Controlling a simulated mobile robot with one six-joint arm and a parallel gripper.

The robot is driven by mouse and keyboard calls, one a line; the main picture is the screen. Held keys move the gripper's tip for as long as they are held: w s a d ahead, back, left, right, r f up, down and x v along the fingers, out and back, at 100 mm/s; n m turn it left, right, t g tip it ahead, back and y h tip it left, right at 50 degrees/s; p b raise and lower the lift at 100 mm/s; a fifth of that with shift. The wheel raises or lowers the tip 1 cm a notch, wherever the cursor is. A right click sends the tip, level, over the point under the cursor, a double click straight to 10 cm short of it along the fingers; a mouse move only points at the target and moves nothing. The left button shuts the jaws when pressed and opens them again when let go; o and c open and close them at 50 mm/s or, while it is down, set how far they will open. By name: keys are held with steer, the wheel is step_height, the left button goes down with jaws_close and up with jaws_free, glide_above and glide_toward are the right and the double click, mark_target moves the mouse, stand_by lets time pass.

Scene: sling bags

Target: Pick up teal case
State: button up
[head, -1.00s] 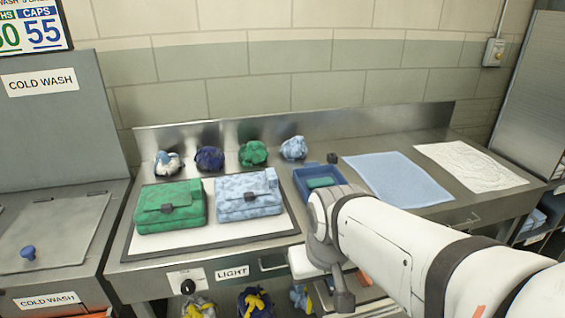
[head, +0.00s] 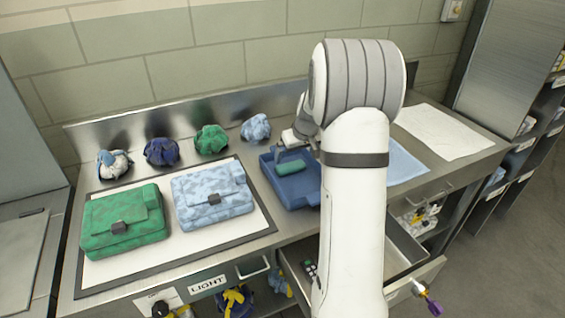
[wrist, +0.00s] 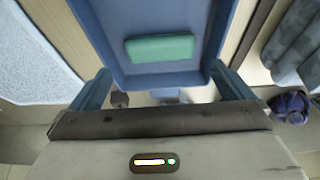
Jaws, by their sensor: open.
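The teal case (head: 291,167) is a small flat block lying in a shallow blue tray (head: 300,194) on the metal counter. In the wrist view the teal case (wrist: 160,48) lies crosswise on the floor of the tray (wrist: 93,15). My gripper (wrist: 161,84) is open and empty, its two blue fingers wide apart, with the case between and beyond them in the picture. In the head view my gripper (head: 292,149) is over the back part of the tray, close to the case; its fingers are partly hidden and I cannot tell the exact height.
A green bag (head: 124,222) and a light blue bag (head: 212,194) lie on a white mat (head: 150,255) left of the tray. Several bundled bags, including a green one (head: 211,139), line the back. A blue cloth (head: 404,165) and white cloth (head: 440,132) lie right. An open drawer (head: 405,270) projects in front.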

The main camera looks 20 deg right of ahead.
mark_target(291, 165)
steer(key=x, duration=0.2)
steer(key=p+x, duration=0.1)
steer(key=x, duration=0.4)
steer(key=shift+w+f, duration=0.2)
steer(key=shift+w, duration=0.2)
steer(key=c, duration=0.6)
